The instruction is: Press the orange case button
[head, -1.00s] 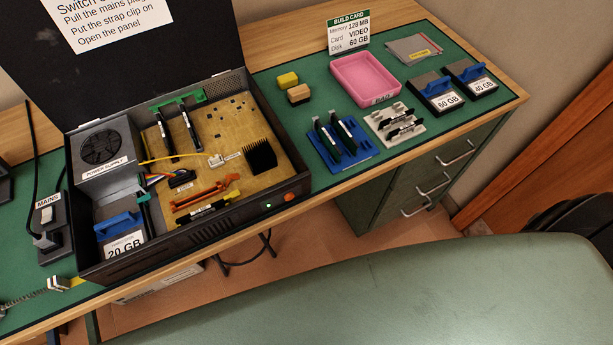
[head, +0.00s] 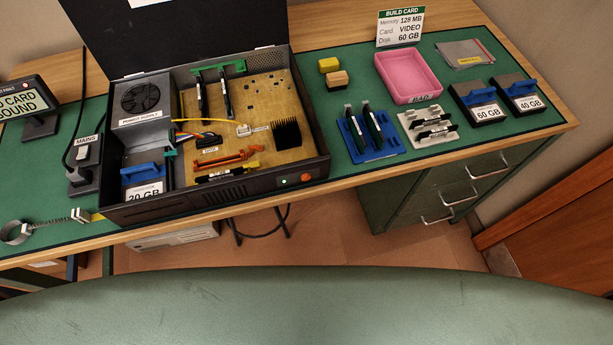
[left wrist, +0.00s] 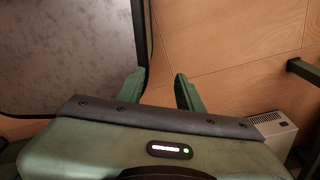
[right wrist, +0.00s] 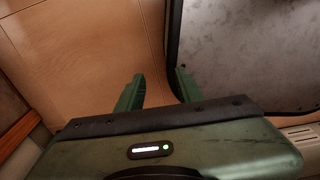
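The orange case button (head: 306,178) is on the front face of the open black computer case (head: 250,186), near its right end. A small green light (head: 284,182) glows just left of it. The case stands open on the green bench mat, its lid raised at the back. My left gripper (left wrist: 160,88) is open and empty above the floor in the left wrist view. My right gripper (right wrist: 160,90) is open and empty above the floor in the right wrist view. Neither gripper shows in the head view, and both are away from the button.
A pink tray (head: 408,76), a blue rack (head: 368,134), a white rack (head: 430,126) and two disk drives (head: 480,100) stand right of the case. A mains switch (head: 84,160) and a wrist strap (head: 40,228) lie left. Drawers (head: 450,190) are under the bench's right side.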

